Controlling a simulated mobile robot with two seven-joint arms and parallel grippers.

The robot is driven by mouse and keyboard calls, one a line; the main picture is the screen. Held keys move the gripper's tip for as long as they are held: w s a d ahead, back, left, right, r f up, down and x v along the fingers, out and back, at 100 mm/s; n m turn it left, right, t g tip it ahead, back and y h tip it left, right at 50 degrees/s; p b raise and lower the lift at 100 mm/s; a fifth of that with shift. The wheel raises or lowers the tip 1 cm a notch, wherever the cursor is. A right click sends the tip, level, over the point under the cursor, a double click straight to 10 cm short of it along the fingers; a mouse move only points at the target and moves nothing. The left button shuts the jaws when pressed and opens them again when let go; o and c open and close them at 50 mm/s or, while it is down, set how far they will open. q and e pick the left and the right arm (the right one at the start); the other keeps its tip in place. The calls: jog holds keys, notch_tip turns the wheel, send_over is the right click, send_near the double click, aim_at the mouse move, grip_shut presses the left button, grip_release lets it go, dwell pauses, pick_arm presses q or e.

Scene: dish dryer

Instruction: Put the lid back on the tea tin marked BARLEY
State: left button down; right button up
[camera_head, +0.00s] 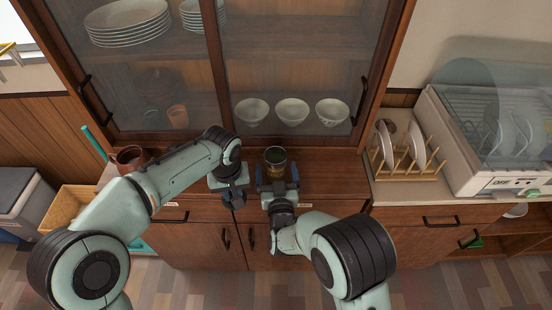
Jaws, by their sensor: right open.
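A small tin (275,162) with a dark greenish top and a yellowish band stands on the cabinet's wooden counter, in front of the glass doors. Its marking is too small to read, and I cannot tell whether the top is a lid or an opening. My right gripper (277,173) is open, just in front of the tin, its fingertips near the tin's left and right sides; contact is unclear. My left gripper (233,199) points down at the counter's front edge, left of the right gripper. Its jaws are not clear. I see no separate lid.
A brown pot (131,157) stands at the counter's left end, behind my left arm. White bowls (292,112) stand behind the glass doors. To the right are a wooden plate rack (409,172) and a dish dryer (492,186). The counter right of the tin is clear.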

pick_arm(q)
jog(key=shift+s, duration=0.25)
pick_arm(e)
jog(key=shift+s, duration=0.25)
jog(key=shift+w, duration=0.1)
jog(key=c, duration=1.2)
pick_arm(q)
jog(key=shift+w, duration=0.1)
pick_arm(e)
jog(key=shift+r, duration=0.2)
